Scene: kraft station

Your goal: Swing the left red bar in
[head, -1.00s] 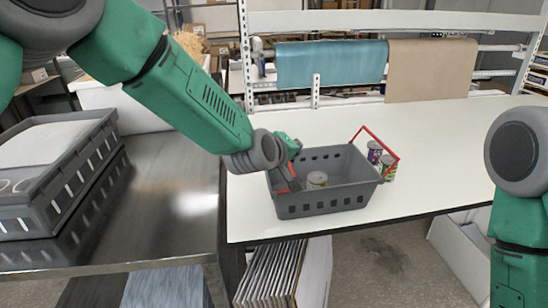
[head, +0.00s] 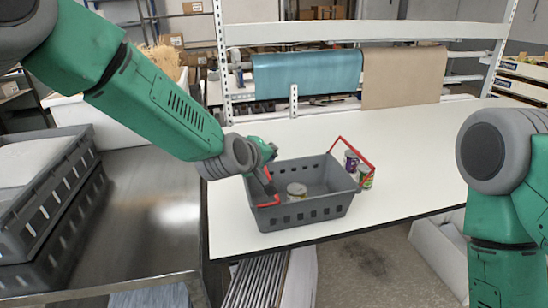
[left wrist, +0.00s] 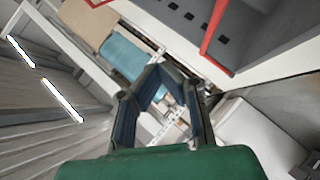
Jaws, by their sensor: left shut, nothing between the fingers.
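A grey basket (head: 303,213) with slotted walls stands on the white table. Its left red bar (head: 263,204) shows at the left end, low by the rim and partly hidden by my gripper. A red bar also crosses the left wrist view (left wrist: 214,26). The right red bar (head: 357,152) stands raised over the right end. My left gripper (head: 269,186) is at the basket's left end, close to the left bar; contact cannot be told. Its fingers (left wrist: 160,70) come together, shut and empty. My right gripper is out of view.
A can (head: 297,189) stands inside the basket. Two cans (head: 351,160) (head: 365,177) stand just right of it. Grey crates (head: 45,190) sit on the metal table (head: 150,225) at left. The white table (head: 420,150) is clear to the right.

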